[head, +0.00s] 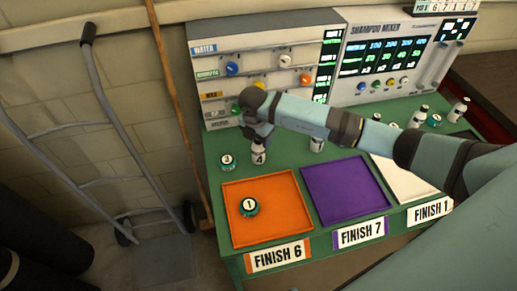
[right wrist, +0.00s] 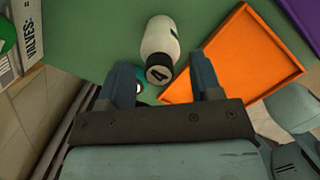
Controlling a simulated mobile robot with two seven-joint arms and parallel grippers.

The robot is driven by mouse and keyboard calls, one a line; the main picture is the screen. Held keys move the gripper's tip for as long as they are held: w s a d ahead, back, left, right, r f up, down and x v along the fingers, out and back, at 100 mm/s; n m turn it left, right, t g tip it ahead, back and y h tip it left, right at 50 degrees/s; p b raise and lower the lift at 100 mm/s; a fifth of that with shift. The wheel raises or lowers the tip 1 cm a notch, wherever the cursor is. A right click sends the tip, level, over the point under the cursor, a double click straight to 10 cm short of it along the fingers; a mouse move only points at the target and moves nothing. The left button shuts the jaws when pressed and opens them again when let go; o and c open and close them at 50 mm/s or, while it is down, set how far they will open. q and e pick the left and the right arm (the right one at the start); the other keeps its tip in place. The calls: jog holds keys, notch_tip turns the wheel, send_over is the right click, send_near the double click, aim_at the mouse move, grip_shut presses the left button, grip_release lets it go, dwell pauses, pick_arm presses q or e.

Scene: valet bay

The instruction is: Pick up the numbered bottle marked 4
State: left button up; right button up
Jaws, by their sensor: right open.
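The bottle marked 4 (head: 259,156) stands on the green table behind the orange tray, white with a dark cap. My right gripper (head: 257,132) is directly above it in the head view and hides part of it. In the right wrist view, the bottle (right wrist: 160,42) shows ahead of my open right gripper (right wrist: 162,64), its dark cap in line with the gap between the two fingers. The fingers look apart from it; exact depth is hard to tell. My left gripper is not in view.
A teal item marked 3 (head: 228,162) sits just left of the bottle. Another marked 1 (head: 249,207) lies in the orange tray (head: 295,232). A purple tray (head: 346,190) is to the right. The shampoo machine (head: 262,62) stands close behind; another bottle (head: 317,144) is nearby.

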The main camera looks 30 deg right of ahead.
jog(key=shift+w+f, duration=0.1)
jog(key=shift+f, duration=0.45)
grip_shut()
jog(key=shift+r, duration=0.1)
